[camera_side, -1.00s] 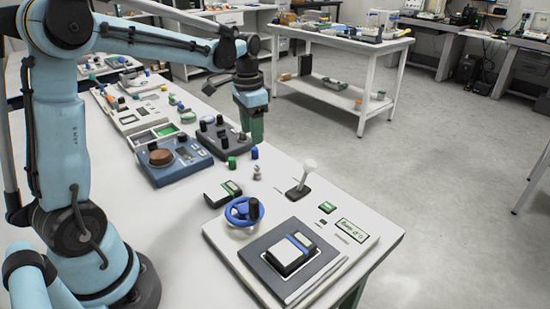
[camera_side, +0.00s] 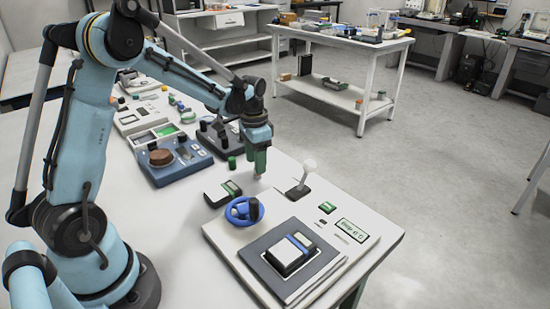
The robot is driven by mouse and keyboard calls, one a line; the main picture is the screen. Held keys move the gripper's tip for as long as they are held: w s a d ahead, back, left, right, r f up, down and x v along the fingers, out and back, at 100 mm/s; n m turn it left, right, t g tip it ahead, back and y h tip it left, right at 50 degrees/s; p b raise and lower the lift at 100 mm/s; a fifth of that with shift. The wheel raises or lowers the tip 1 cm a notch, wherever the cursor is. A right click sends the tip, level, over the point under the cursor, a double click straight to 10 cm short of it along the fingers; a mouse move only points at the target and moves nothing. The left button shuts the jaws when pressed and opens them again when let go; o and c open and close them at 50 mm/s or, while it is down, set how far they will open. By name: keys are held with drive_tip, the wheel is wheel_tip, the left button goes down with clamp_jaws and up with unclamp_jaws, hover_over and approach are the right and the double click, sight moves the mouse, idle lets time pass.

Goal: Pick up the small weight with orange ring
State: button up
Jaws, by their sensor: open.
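A small greyish weight (camera_side: 258,176) stands on the white table (camera_side: 290,177). It is too small for me to make out an orange ring on it. My gripper (camera_side: 259,169) points down over this weight, with its green fingers at or just above the weight's top. The gripper is open. I cannot tell whether the fingers are around the weight or touch it. The gripper hides part of the weight.
A green cylinder (camera_side: 232,163) stands just left of my gripper. Blue (camera_side: 183,172) and dark consoles are behind left. Some table between is bare.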

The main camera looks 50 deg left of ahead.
wheel_tip(320, 180, down, 3)
drive_tip(key=shift+w+d+f, duration=0.1)
drive_tip(key=shift+d, duration=0.05)
clamp_jaws()
